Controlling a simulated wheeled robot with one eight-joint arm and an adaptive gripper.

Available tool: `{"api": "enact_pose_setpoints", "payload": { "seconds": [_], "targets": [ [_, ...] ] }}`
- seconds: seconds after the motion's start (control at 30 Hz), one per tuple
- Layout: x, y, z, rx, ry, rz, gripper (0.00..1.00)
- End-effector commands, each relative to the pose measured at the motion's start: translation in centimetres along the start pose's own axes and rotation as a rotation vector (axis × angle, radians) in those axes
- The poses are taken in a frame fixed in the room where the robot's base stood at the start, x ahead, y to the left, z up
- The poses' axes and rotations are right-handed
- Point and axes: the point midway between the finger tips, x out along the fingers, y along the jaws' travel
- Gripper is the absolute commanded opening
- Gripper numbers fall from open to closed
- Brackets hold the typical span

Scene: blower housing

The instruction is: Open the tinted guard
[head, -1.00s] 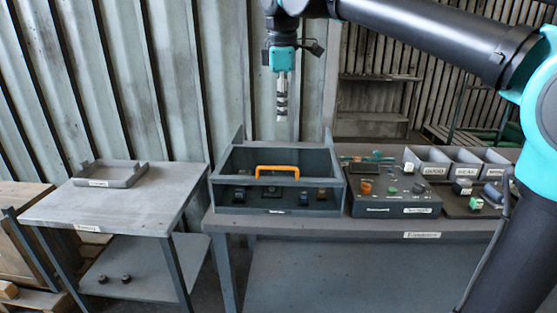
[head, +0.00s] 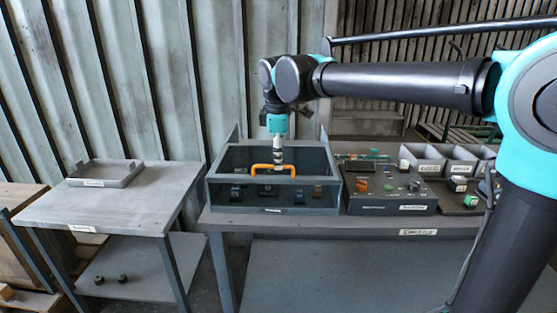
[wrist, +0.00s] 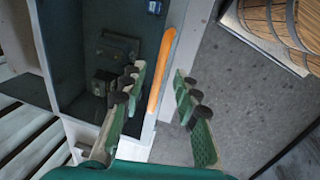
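The tinted guard (head: 310,195) is the dark see-through cover of a grey box on the bench, and it is down. An orange handle (head: 273,167) spans its upper front edge. In the wrist view the handle (wrist: 161,72) runs between the two green fingers of my gripper (wrist: 155,95), with a gap visible on both sides. My gripper is open and points down at the handle; in the head view its tip (head: 278,162) is at the handle's middle. Dark parts sit behind the guard.
A control panel (head: 392,202) with knobs and grey bins (head: 425,160) stand right of the box. A side table (head: 120,205) with a shallow tray (head: 105,173) is at the left. A corrugated wall rises behind. Barrels (wrist: 290,25) show in the wrist view.

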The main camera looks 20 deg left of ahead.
Motion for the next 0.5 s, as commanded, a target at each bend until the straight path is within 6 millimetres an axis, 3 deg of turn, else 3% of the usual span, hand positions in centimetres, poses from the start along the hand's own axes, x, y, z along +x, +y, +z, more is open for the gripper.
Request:
{"api": "enact_pose_setpoints", "payload": {
  "seconds": [0.43,0.5],
  "targets": [
    [1.08,0.0,0.0,0.0,0.0,0.0,0.31],
    [1.08,0.0,0.0,0.0,0.0,0.0,0.22]
  ]
}}
